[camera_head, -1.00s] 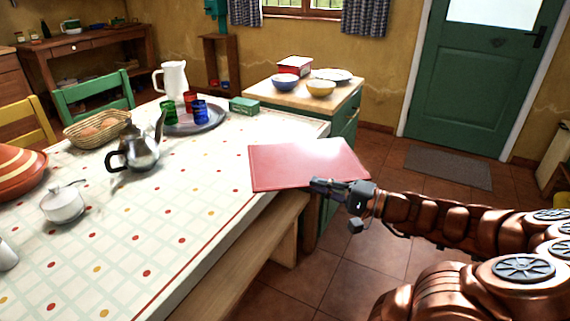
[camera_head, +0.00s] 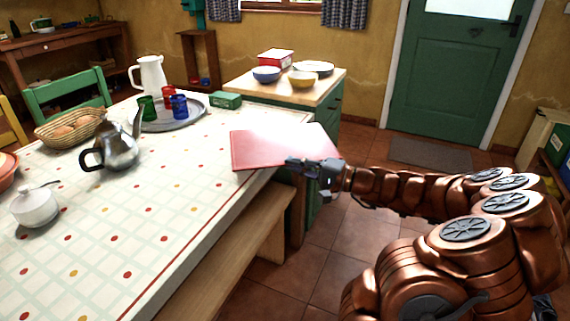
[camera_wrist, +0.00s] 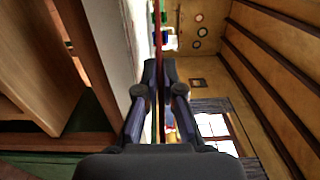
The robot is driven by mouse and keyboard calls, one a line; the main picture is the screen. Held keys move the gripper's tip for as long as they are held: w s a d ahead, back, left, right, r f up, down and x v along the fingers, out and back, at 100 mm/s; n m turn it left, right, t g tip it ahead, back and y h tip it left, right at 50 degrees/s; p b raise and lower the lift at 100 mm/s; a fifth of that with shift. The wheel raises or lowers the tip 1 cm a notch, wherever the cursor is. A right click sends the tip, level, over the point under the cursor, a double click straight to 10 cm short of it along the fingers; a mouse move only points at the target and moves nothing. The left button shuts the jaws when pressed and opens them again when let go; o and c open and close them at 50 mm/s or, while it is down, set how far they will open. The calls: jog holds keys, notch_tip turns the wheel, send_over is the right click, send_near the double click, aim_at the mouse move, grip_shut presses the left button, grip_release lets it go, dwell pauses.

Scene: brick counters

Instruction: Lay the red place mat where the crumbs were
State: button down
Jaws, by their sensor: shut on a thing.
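The red place mat (camera_head: 275,148) is a flat, stiff sheet at the right edge of the table. My gripper (camera_head: 312,166) is shut on its near right edge. The mat looks level and overlaps the table's right corner; I cannot tell whether it touches the cloth. In the wrist view the mat (camera_wrist: 157,50) shows edge-on as a thin red line between the fingers of my gripper (camera_wrist: 160,75). The table (camera_head: 160,215) has a white cloth with a green grid and coloured dots. I see no crumbs on the visible cloth.
A steel teapot (camera_head: 115,148), a white sugar bowl (camera_head: 36,208), an egg basket (camera_head: 60,135) and a tray (camera_head: 190,124) with coloured glasses stand on the table. A green box (camera_head: 225,100) is near the back edge. The table's front middle is clear. A bench (camera_head: 235,250) runs alongside.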

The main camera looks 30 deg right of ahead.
aim_at(285, 151)
jog(key=w, duration=0.2)
jog(key=w+d, duration=0.1)
jog(key=w, duration=0.4)
jog(key=shift+d+f, duration=0.3)
jog(key=shift+f, duration=0.05)
jog(key=shift+w+f+b, duration=0.1)
jog(key=shift+f+b, duration=0.5)
jog(key=shift+f, duration=1.1)
jog(key=shift+f, duration=0.2)
jog(key=c, duration=1.3)
grip_release()
